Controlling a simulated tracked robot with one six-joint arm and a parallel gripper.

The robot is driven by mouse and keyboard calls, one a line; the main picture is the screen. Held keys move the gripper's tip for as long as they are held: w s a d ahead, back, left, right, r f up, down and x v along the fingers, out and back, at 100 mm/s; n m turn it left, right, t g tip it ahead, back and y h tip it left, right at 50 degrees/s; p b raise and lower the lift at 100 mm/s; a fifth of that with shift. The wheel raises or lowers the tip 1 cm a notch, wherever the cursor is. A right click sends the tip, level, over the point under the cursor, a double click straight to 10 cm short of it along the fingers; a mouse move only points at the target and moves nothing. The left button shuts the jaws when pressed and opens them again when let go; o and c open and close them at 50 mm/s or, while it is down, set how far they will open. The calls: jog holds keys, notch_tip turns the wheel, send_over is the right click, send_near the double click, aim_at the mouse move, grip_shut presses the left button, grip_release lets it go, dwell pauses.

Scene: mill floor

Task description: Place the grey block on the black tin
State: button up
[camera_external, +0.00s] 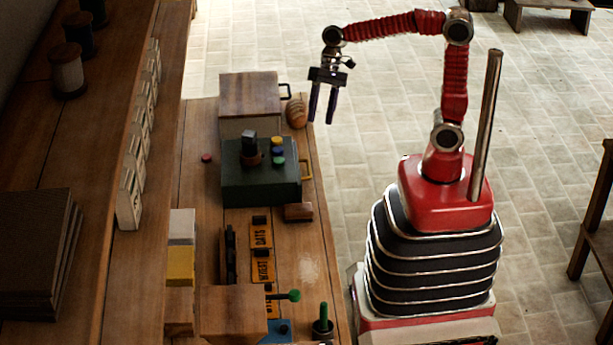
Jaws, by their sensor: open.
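My gripper (321,112) hangs pointing down at the upper middle, open and empty, with its two dark fingers apart. It is above the bench's right edge, near a brown loaf-like thing. A dark grey block (249,139) stands on a small brown base on top of the dark green box (262,188), left of and below my gripper in the picture. A pale grey block (181,222) also shows at the bench's left. A small black cup-like holder (322,331) with a green stick is at the front; I cannot tell whether it is the black tin.
Blue, green and yellow discs (278,152) lie on the green box. A wooden box (249,93) and the brown loaf (296,112) are behind it. Orange lettered plates (261,237) and a green-knobbed lever (294,295) are nearer. A high shelf (105,130) borders the left.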

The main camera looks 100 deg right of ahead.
jog(key=s+d+f+n+t+h, duration=0.2)
jog(key=s+n+h, duration=0.3)
jog(key=s+n, duration=0.6)
jog(key=s+f, duration=0.1)
jog(key=s, duration=0.4)
jog(key=shift+d+f+n+t+h, duration=0.15)
jog(key=shift+f+n+t+h, duration=0.05)
jog(key=shift+n+t+h, duration=0.2)
